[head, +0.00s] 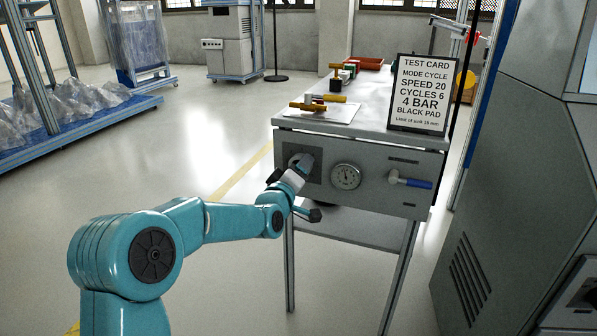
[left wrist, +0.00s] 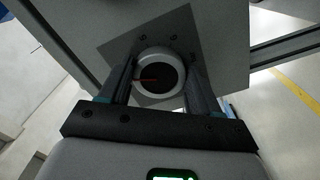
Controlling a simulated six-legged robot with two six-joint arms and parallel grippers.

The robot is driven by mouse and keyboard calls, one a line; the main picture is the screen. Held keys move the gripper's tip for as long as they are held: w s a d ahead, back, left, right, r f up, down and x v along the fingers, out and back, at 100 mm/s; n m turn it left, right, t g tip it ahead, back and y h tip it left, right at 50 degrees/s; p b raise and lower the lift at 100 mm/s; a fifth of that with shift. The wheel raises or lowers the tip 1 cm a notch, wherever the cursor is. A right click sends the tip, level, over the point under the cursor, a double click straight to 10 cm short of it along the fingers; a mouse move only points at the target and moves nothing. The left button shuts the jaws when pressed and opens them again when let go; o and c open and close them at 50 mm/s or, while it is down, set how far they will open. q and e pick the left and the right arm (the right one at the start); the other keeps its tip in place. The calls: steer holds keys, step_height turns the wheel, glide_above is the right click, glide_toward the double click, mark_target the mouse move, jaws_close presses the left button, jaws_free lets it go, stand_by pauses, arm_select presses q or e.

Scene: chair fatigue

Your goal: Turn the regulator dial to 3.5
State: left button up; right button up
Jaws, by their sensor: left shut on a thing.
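The regulator dial (left wrist: 161,76) is a round knob with a dark face, a pale rim and a red mark pointing left in the left wrist view. It sits on a dark square plate (head: 314,175) at the left of the bench's front panel. My left gripper (head: 297,170) is shut on the dial, with one finger on each side of it in the left wrist view. In the head view the gripper mostly hides the dial, and its scale cannot be read. My right gripper is not in view.
A blue-handled lever (head: 410,181) is right of the gauge. A test card (head: 421,93) reading 4 BAR stands on the bench top (head: 371,100). A yellow-handled tool (head: 308,107) lies on a white sheet. A grey cabinet (head: 510,190) is at the right.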

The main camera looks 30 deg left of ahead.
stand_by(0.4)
arm_select(q)
steer(key=o, duration=1.1)
steer(key=shift+c, duration=0.2)
steer(key=p+v, duration=0.3)
steer(key=v, duration=1.3)
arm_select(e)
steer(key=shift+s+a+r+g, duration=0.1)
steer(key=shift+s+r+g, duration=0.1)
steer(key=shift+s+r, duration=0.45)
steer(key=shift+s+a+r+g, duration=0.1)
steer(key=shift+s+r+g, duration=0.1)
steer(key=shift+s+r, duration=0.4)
arm_select(q)
steer(key=shift+s, duration=0.15)
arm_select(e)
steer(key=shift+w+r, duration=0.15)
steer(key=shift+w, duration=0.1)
